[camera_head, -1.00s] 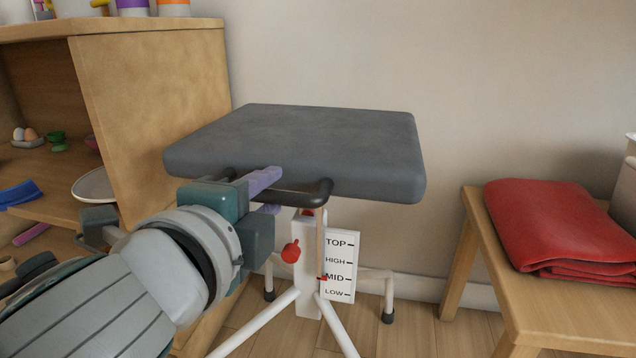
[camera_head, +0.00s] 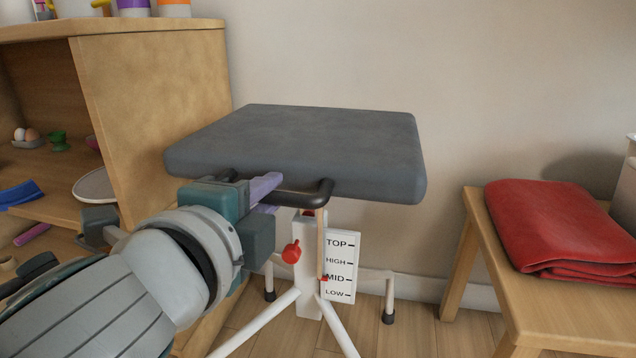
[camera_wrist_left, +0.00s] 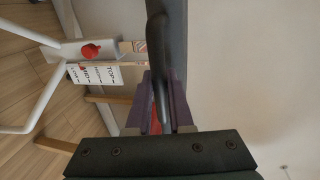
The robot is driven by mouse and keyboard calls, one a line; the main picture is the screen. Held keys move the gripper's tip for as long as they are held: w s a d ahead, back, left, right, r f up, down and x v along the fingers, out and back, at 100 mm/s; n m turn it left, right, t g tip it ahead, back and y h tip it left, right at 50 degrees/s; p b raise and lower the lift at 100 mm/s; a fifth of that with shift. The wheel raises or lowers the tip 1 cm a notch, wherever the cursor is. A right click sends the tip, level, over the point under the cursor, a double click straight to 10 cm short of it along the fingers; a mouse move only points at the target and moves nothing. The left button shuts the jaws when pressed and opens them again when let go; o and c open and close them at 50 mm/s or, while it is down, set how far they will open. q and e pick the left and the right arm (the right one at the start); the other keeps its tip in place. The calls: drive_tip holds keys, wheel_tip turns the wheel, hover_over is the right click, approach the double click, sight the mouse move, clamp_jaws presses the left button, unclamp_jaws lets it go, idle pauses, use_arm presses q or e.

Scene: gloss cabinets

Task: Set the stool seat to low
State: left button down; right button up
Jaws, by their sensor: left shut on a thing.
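The stool has a thick grey seat (camera_head: 300,145) on a white post with splayed white legs. A black bar handle (camera_head: 318,192) runs under the seat's front edge. My left gripper (camera_head: 266,188) is shut on this handle; its purple fingers close around the dark bar (camera_wrist_left: 157,60) in the left wrist view. A white scale plate (camera_head: 342,266) reads TOP, HIGH, MID, LOW from top to bottom. The red pointer (camera_head: 323,279) is level with MID. A red knob (camera_head: 291,252) sticks out of the post's left side. My right gripper is out of view.
A wooden shelf unit (camera_head: 150,95) stands close on the left, beside my left arm. A wooden bench (camera_head: 560,315) with a folded red cloth (camera_head: 560,225) stands on the right. The wall is behind the stool; floor shows between stool and bench.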

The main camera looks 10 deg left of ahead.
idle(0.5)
use_arm(q)
wheel_tip(320, 180, down, 5)
drive_tip(key=b, duration=0.3)
drive_tip(key=shift+s+a, duration=0.1)
drive_tip(key=c, duration=0.8)
unclamp_jaws()
drive_tip(key=shift+r, duration=0.2)
